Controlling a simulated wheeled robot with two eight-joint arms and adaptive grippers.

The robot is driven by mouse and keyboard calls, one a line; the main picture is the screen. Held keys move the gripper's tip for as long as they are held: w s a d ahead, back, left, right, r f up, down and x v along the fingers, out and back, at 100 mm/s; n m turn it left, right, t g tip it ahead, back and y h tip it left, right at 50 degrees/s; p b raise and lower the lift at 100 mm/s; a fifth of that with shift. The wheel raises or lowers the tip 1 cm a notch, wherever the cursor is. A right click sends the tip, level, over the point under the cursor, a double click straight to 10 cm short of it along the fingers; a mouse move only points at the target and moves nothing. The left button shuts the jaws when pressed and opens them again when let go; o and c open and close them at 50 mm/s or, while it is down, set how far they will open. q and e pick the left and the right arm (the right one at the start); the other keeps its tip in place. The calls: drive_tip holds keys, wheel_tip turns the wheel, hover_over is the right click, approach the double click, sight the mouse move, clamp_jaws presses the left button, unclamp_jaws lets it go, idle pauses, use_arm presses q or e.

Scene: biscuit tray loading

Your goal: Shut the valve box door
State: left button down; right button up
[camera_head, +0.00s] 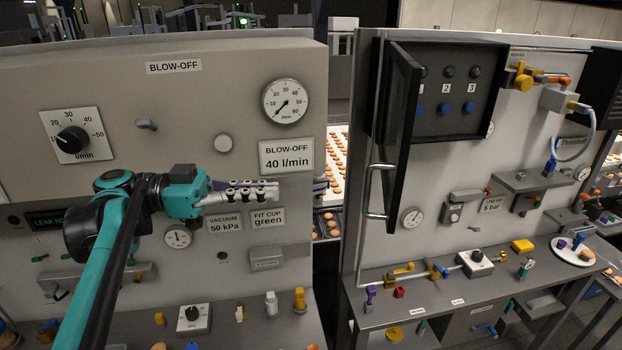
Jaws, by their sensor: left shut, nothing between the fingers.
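The valve box (440,125) is a dark box on the right-hand panel. Its inside shows a row of dark knobs, labels 1, 2 and 3, and blue knobs below. Its dark door (402,140) stands open at the box's left side, swung out towards me and seen nearly edge-on. A silver bar handle (370,192) shows at the door's left side. My left gripper (222,190) is in front of the left panel, well to the left of the door and apart from it. It is shut and empty; its fingertips are hard to make out against white-and-black cups. My right gripper is out of view.
The left panel (110,90) carries dials and labels; a gauge (285,101) is at its upper right. A gap with trays of biscuits (328,222) separates the panels. The right-hand ledge (440,303) below the box holds small coloured parts and a white plate (573,262).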

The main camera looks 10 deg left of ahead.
use_arm(q)
drive_tip(key=w+d+p, duration=0.2)
drive_tip(key=d, duration=1.1)
drive_tip(key=shift+w+d+f, duration=0.15)
drive_tip(key=shift+d+f, duration=0.05)
drive_tip(key=shift+d, duration=0.05)
drive_tip(key=shift+d, duration=0.15)
